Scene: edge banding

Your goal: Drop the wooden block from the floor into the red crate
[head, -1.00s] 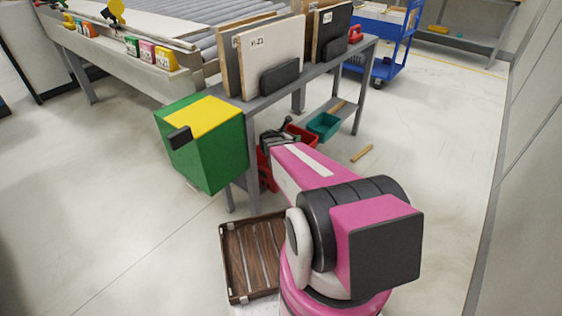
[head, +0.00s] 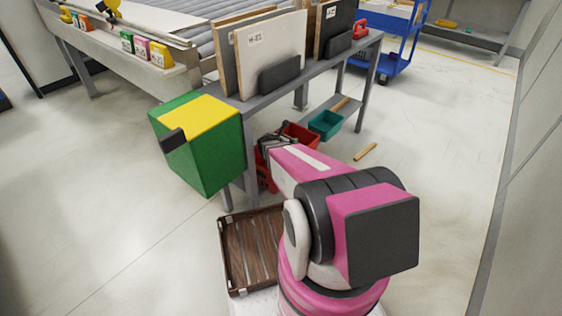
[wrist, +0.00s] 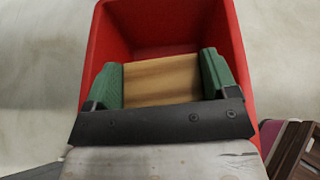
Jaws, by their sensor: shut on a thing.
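The red crate (wrist: 150,22) lies under my gripper in the wrist view, its walls rising on the left, right and far side. My gripper (wrist: 162,76) has green finger pads and is shut on the wooden block (wrist: 160,88), which has a light grain. The block is held over the crate's opening; its height above the crate floor is unclear. In the head view the red crate (head: 300,134) is partly hidden by my arm, beside the grey bench, and my gripper's end is mostly covered.
A teal bin (head: 325,124) stands right of the red crate. A wooden strip (head: 365,151) lies on the floor nearby. A green box with a yellow top (head: 200,140) hangs at the bench end. A brown slatted tray (head: 240,255) lies close to my base. Floor to the right is clear.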

